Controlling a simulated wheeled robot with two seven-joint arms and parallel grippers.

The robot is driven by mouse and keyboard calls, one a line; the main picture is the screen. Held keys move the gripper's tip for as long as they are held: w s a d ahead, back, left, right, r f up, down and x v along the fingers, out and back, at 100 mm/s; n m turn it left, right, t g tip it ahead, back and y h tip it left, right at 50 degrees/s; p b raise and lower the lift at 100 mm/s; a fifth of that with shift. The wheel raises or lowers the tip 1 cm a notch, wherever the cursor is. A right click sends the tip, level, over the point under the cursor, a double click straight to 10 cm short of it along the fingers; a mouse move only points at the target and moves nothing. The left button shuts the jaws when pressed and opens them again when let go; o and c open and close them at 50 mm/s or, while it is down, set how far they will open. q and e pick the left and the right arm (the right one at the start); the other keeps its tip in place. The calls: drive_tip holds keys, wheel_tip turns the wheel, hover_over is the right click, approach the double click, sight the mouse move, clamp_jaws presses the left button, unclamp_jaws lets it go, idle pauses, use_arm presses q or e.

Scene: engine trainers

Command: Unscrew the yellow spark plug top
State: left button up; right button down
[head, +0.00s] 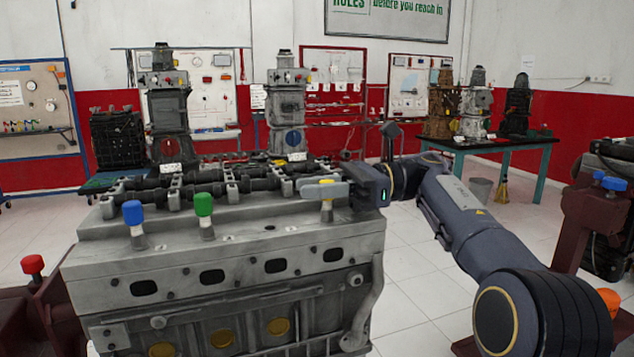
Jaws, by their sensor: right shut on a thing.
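The yellow spark plug top (326,211) stands on the right part of the engine block's (240,246) top face, partly hidden behind my gripper's fingers. My right gripper (325,189) reaches in from the right with its fingers level and is shut on the yellow top. A blue spark plug top (133,213) and a green one (204,205) stand upright on the same face, farther left. My left gripper is not in view.
Dark camshafts (240,184) run along the block behind the plug tops. A red knob (32,265) is at the left and an orange one (608,300) at the lower right. Tiled floor (415,300) shows right of the block.

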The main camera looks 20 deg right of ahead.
drive_tip(key=shift+a+f, duration=0.1)
drive_tip(key=shift+f, duration=0.1)
idle(0.3)
drive_tip(key=c, duration=1.2)
unclamp_jaws()
drive_tip(key=shift+r, duration=0.1)
drive_tip(key=shift+c, duration=0.2)
drive_tip(key=shift+s+d+p, duration=0.25)
drive_tip(key=shift+d, duration=1.7)
drive_tip(key=shift+s+d+p, duration=0.2)
drive_tip(key=shift+d+p, duration=0.05)
drive_tip(key=shift+d, duration=1.7)
